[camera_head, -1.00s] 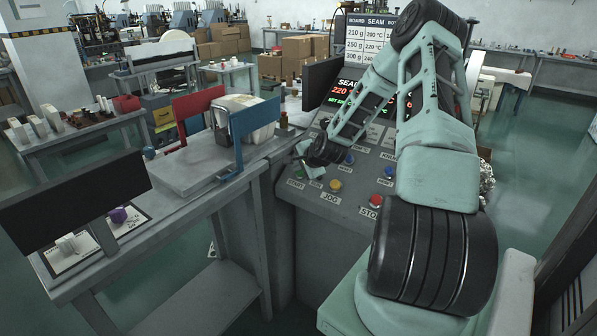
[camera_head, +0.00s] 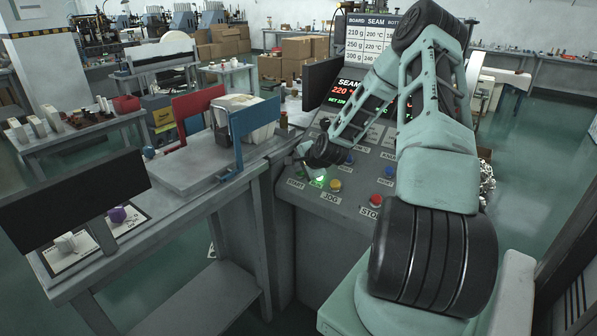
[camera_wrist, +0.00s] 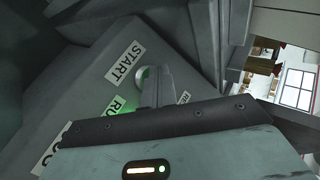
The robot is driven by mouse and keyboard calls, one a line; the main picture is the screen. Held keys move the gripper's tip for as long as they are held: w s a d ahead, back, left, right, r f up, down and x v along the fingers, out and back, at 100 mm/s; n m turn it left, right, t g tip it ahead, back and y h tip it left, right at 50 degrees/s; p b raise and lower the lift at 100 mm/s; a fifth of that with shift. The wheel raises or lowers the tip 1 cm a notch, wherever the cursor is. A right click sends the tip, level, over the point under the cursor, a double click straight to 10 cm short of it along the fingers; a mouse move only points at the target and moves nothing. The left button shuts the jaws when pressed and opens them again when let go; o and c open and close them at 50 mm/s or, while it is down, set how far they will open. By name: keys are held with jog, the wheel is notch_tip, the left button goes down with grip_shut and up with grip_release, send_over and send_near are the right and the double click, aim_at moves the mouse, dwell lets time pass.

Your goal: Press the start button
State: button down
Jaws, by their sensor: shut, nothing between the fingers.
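The START label (camera_head: 296,184) is at the front left of the sloped control panel. My gripper (camera_head: 304,169) is shut and low over the panel just behind that label. In the wrist view my gripper fingers (camera_wrist: 149,78) are at the start button, of which a pale round rim (camera_wrist: 138,77) shows beside the START label (camera_wrist: 126,62). The fingers hide most of the button. Whether they touch it or how far it is pressed cannot be told. A green light (camera_head: 319,181) glows at the RUN label, and its glow also shows in the wrist view (camera_wrist: 117,104).
A yellow JOG button (camera_head: 335,185) and a red STOP button (camera_head: 376,199) are to the right on the same panel. Blue buttons (camera_head: 389,171) sit farther back. A display (camera_head: 349,93) stands behind. A grey bench (camera_head: 185,205) is on the left.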

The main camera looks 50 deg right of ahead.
jog(key=shift+a+r+p, duration=0.5)
jog(key=shift+r+p, duration=0.1)
jog(key=shift+r, duration=0.15)
jog(key=a+r+p, duration=0.1)
jog(key=r, duration=0.1)
jog(key=a+r+p, duration=0.2)
jog(key=shift+s, duration=0.2)
dwell(0.4)
dwell(0.8)
